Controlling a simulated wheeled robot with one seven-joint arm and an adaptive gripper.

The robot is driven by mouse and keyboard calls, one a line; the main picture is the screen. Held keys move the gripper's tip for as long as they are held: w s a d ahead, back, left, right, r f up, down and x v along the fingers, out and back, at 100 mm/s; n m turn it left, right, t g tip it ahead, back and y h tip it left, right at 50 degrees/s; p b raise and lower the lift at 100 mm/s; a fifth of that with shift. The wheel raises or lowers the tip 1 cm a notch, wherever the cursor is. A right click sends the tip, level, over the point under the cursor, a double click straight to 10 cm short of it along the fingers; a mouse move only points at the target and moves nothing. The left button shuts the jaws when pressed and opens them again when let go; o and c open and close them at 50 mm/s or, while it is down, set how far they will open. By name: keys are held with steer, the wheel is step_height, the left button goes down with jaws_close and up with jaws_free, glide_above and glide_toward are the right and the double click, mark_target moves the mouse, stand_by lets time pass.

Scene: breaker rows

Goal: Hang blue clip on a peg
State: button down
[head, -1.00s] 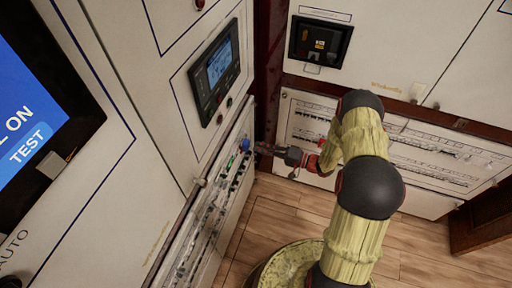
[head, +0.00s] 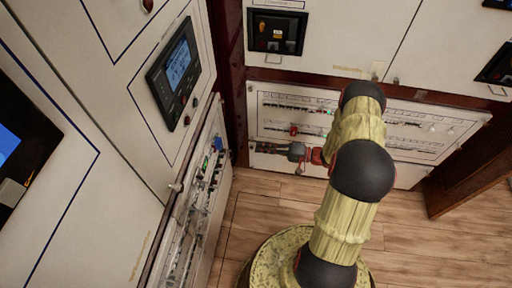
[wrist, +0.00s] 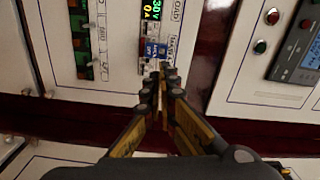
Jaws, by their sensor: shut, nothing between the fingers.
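A small blue piece, likely the blue clip (head: 218,143), is on the breaker panel at the left in the head view. In the wrist view a blue piece (wrist: 152,49) with light markings shows just past my fingertips, below a small lit display. My gripper (head: 256,148) points left, to the right of the blue piece, with a gap between them in the head view. In the wrist view its fingers (wrist: 163,70) are shut together and hold nothing. I cannot make out a peg clearly.
The left breaker panel (head: 188,235) and the back breaker panel (head: 270,93) meet near a dark red corner post (head: 228,60). A control screen (head: 175,70) is above the left panel. Wooden floor (head: 270,205) is open below my arm.

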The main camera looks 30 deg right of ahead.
steer(key=m+b, duration=0.2)
steer(key=m, duration=1.6)
glide_toward(219, 144)
steer(key=w+f, duration=0.1)
steer(key=w, duration=0.1)
steer(key=shift+x, duration=2.6)
steer(key=shift+w+a+f, duration=0.2)
steer(key=shift+a, duration=0.05)
